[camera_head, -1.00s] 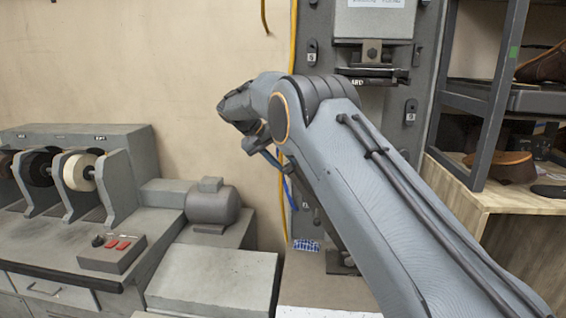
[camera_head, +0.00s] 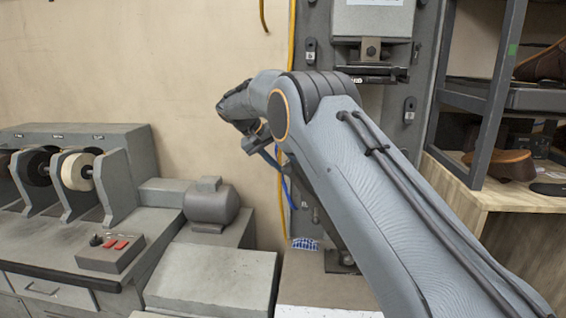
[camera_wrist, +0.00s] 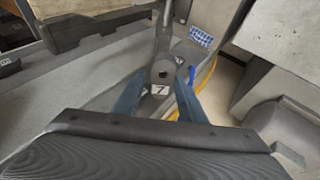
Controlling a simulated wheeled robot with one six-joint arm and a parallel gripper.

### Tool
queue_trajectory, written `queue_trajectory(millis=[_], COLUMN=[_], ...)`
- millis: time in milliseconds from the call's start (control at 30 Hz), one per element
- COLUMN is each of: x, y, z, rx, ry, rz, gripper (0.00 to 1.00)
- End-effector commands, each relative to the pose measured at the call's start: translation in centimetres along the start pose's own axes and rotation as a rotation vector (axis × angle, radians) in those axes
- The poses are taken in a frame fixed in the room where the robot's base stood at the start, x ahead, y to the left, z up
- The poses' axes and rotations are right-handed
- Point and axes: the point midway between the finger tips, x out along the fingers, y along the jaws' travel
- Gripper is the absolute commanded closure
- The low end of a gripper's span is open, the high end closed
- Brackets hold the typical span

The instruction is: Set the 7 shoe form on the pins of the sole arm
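A dark grey piece with a round hole and a white tag marked 7 (camera_wrist: 161,72) shows in the wrist view between my fingers. I cannot tell if it is the shoe form itself or a numbered holder. My gripper (camera_wrist: 160,78) has two blue fingers, apart, one on each side of it, with gaps visible. In the head view my gripper (camera_head: 270,158) hangs at the left end of my arm, in front of the stitcher column. The stitcher head (camera_head: 372,50) is at the top. My arm hides much of the machine, and I cannot make out the sole arm's pins.
Tags 5 (camera_head: 310,57) and 8 (camera_head: 409,112) mark the column. A yellow cable (camera_wrist: 208,72) and a blue-checked cloth (camera_wrist: 201,37) are near the gripper. A grinding bench with motor (camera_head: 211,204) stands left. A shelf with shoes (camera_head: 500,165) is right.

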Motion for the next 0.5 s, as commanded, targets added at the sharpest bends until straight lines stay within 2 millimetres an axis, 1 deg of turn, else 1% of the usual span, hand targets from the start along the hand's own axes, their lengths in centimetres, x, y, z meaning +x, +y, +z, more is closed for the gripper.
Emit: queue_trajectory(millis=[33,67,367,500], x=[0.0,0.0,0.0,-1.1], y=[0.0,0.0,-0.1,-0.2], z=[0.0,0.0,0.1,0.0], rx=[0.0,0.0,-0.001,0.0], ry=[0.0,0.0,-0.002,0.001], rz=[0.0,0.0,0.0,-0.001], gripper=[0.54,0.49,0.49,0.49])
